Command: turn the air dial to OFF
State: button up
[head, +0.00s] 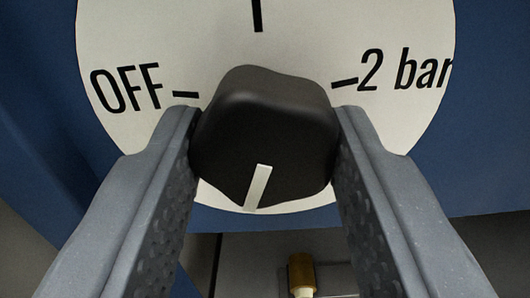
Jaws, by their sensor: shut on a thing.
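The air dial's black knob (265,125) is in the middle of the head view, in front of a round white dial plate (215,35). The plate has an "OFF" mark (126,88) at the left, a "2 bar" mark (403,70) at the right and a black tick at the top. The knob's white pointer line (257,187) is at its lower edge, pointing down and slightly left, away from the OFF mark. My gripper (267,130) is shut on the knob, one grey finger on each side.
A blue panel (490,130) surrounds the dial plate. Below it is a grey surface with a small brass-coloured fitting (302,274), seen between my fingers.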

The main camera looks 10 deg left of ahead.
jog(key=n, duration=0.3)
jog(key=shift+d+n, duration=0.1)
jog(key=shift+n, duration=0.2)
jog(key=n, duration=0.4)
jog(key=shift+f+n, duration=0.15)
jog(key=shift+n, duration=0.15)
jog(key=n+b, duration=0.2)
jog(key=n, duration=0.1)
jog(key=shift+f+n, duration=0.15)
jog(key=shift+n, duration=0.15)
jog(key=shift+n+b, duration=1.5)
jog(key=shift+n, duration=0.5)
jog(key=o, duration=1)
jog(key=shift+r, duration=0.25)
